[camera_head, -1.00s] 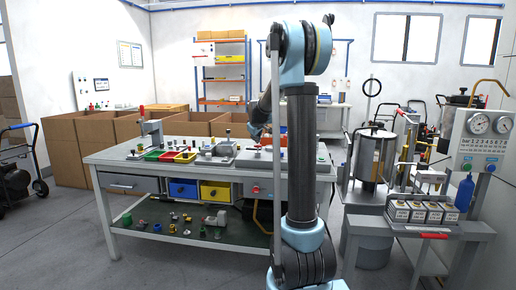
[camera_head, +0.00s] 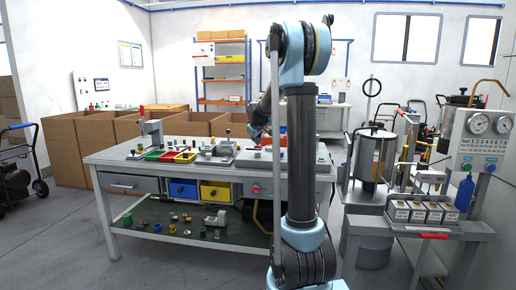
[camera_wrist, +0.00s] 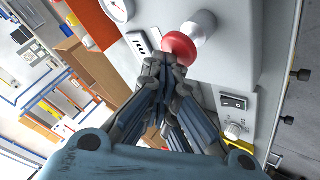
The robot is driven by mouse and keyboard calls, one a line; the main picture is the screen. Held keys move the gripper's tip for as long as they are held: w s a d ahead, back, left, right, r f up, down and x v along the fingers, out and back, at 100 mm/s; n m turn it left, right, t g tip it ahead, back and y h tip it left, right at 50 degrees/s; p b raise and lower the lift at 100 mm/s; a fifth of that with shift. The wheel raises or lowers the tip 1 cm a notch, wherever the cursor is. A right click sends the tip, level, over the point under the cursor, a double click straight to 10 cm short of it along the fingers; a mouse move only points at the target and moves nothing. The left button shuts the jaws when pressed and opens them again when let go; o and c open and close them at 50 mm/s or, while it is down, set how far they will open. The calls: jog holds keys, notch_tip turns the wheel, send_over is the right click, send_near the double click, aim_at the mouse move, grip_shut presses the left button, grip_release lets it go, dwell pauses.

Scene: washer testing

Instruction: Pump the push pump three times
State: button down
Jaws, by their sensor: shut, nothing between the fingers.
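A red round knob (camera_wrist: 180,47) on a pale metal stem sticks out from a grey panel (camera_wrist: 235,60) in the wrist view; it looks like the push pump's head. My gripper (camera_wrist: 166,62) is shut and empty, with its fingertips right at the knob's near edge. I cannot tell whether they touch it. In the head view my gripper (camera_head: 263,138) is low over the right part of the workbench (camera_head: 125,160), partly behind my arm. The knob is too small and covered to make out clearly there.
The wrist view shows a gauge (camera_wrist: 117,8) above left of the knob, and a black switch (camera_wrist: 234,101) and a small dial (camera_wrist: 234,130) to the right. In the head view, coloured bins (camera_head: 155,155) and fixtures stand on the bench left of my gripper.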

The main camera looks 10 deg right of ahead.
jog(key=shift+f, duration=0.45)
dwell(0.7)
jog(key=shift+r, duration=1.05)
jog(key=shift+r, duration=2.9)
jog(key=shift+r, duration=0.1)
jog(key=shift+f, duration=3.2)
jog(key=shift+f, duration=0.1)
